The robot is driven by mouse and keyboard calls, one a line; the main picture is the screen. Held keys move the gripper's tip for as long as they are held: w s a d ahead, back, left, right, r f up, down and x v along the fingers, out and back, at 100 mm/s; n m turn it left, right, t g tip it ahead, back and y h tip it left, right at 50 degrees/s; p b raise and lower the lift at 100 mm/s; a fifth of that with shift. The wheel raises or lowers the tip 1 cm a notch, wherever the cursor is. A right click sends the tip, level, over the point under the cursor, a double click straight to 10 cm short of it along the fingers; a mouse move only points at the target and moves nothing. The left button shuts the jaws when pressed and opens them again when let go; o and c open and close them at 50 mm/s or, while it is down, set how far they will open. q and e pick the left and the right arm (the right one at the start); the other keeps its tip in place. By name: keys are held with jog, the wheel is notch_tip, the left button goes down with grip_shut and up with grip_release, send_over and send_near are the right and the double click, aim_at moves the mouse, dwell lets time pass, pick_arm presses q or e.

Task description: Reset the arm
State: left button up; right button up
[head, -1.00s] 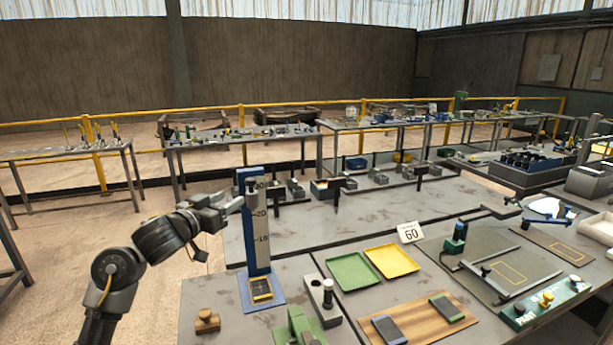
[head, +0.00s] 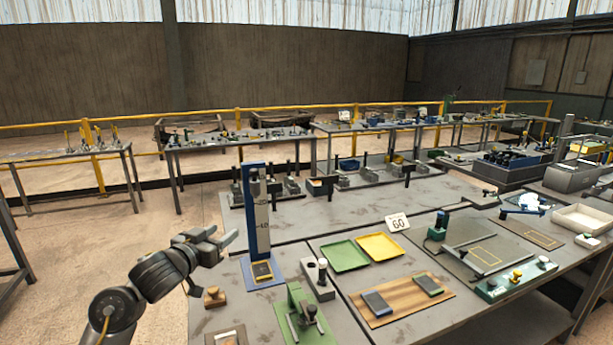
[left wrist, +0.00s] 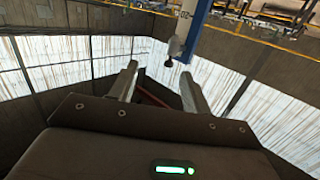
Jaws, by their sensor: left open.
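My left gripper (head: 224,239) is in the head view at the left, just left of the blue upright stand. Its fingers are apart with nothing between them. In the left wrist view, both fingers (left wrist: 160,84) stand spread, with the stand's blue post (left wrist: 195,28) beyond them at the top. The blue stand (head: 249,195) has a pale scale and a dark pad on its base. The gripper is apart from the stand's base. My right gripper is not in view.
A wooden block (head: 214,297) lies near the bench's left edge. A green fixture (head: 300,315), a green tray (head: 344,256), a yellow tray (head: 380,246) and a wooden board (head: 402,298) are to the right. Open floor (head: 60,240) lies left of the bench.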

pick_arm(q)
jog(key=s+a+f+n+g+y, duration=0.2)
jog(key=s+f+g+y, duration=0.3)
jog(key=s+f, duration=1.8)
jog(key=s+f+g, duration=0.4)
jog(key=s+f, duration=0.1)
jog(key=s, duration=0.7)
jog(key=s+f+g, duration=0.3)
jog(key=s+f, duration=0.2)
jog(key=s, duration=0.7)
notch_tip(320, 180, down, 29)
jog(key=s+g+b, duration=0.2)
jog(key=s+a+f+b, duration=0.1)
jog(key=s+a+f, duration=0.3)
jog(key=s+f, duration=1.1)
jog(key=shift+s+f+g+y, duration=0.15)
jog(key=shift+f+g+y, duration=0.2)
jog(key=shift+g+y, duration=0.05)
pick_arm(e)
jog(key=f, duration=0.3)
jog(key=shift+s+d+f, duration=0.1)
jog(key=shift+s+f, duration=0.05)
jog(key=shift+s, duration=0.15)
